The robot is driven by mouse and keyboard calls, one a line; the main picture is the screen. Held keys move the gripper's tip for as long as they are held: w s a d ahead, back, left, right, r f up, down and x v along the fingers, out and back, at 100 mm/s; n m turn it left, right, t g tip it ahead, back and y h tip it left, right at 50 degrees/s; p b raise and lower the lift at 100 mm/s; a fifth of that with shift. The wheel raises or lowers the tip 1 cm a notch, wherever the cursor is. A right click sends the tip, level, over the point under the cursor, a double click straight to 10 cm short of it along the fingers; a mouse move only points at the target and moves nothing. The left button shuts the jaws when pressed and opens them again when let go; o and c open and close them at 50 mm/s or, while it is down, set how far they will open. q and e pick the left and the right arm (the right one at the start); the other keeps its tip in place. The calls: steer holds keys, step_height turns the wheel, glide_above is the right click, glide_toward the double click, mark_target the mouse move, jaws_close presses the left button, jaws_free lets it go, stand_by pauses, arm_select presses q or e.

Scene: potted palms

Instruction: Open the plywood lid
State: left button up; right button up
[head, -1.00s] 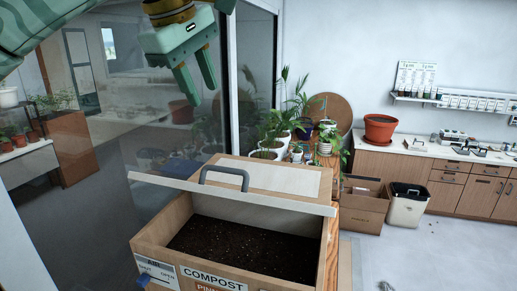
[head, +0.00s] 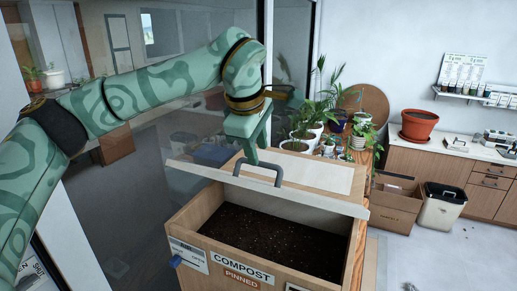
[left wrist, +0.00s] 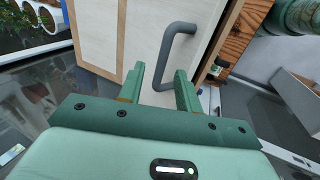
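The plywood lid (head: 310,178) sits over the back part of the compost bin (head: 195,225), its pale front edge raised above the bin's rim. Dark soil shows in the gap below it. A grey bar handle (head: 278,176) stands near the lid's front edge. My left gripper (head: 252,158) is just above and behind the handle, pointing down. My right gripper is not in view.
Potted plants (head: 310,128) crowd a wooden bench behind the bin to the right. A glass panel (head: 175,125) stands close behind and left. A cardboard box (head: 397,205) and a white waste bin (head: 440,208) are on the floor at right.

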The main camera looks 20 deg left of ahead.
arm_select(q)
steer(key=shift+x, duration=1.25)
jaws_close()
steer(key=w+r, duration=0.6)
steer(key=w, duration=0.6)
steer(key=shift+w+d, duration=0.25)
jaws_free()
